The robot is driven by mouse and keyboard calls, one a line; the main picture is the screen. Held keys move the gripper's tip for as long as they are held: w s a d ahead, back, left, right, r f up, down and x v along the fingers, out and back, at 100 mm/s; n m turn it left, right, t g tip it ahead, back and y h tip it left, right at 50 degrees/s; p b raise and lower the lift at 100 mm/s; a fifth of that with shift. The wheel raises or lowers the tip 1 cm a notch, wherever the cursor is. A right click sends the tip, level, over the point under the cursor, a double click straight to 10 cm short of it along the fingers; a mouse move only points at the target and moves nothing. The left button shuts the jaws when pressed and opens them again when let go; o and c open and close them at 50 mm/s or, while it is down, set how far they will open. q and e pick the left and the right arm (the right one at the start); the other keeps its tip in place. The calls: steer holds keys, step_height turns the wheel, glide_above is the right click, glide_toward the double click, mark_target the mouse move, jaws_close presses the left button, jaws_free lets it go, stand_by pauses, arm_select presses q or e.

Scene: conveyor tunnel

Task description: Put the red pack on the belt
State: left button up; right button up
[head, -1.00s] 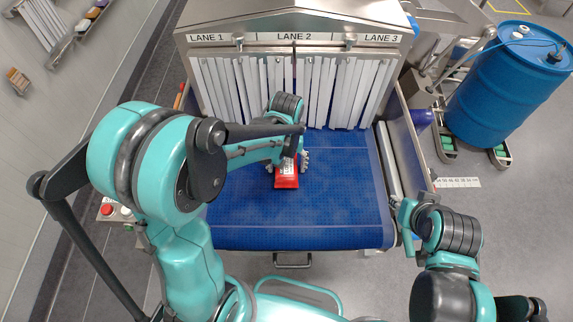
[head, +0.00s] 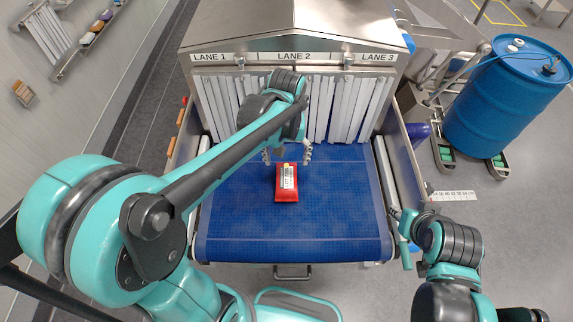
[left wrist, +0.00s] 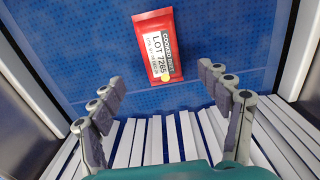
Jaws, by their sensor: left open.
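The red pack (head: 287,196) lies flat on the blue belt (head: 335,215), in front of the Lane 2 part of the tunnel. It has a white label with a yellow dot. My left gripper (head: 287,154) is open and empty, just behind the pack on the curtain side. In the left wrist view, the pack (left wrist: 150,50) lies on the belt (left wrist: 232,35) beyond the spread fingers of my left gripper (left wrist: 160,75), apart from them. My right gripper (head: 402,232) is beside the belt's front right corner.
The steel tunnel (head: 290,32) with lane labels and white strip curtains (head: 345,108) stands at the back of the belt. A metal side rail (head: 384,175) runs along the right. A blue barrel (head: 505,105) stands at the right. The belt around the pack is clear.

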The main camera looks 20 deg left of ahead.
arm_select(q)
steer(key=s+a+r+m+t, duration=0.3)
steer(key=s+t, duration=0.4)
steer(key=s, duration=0.3)
steer(key=shift+a+r, duration=0.2)
steer(key=shift+a, duration=0.3)
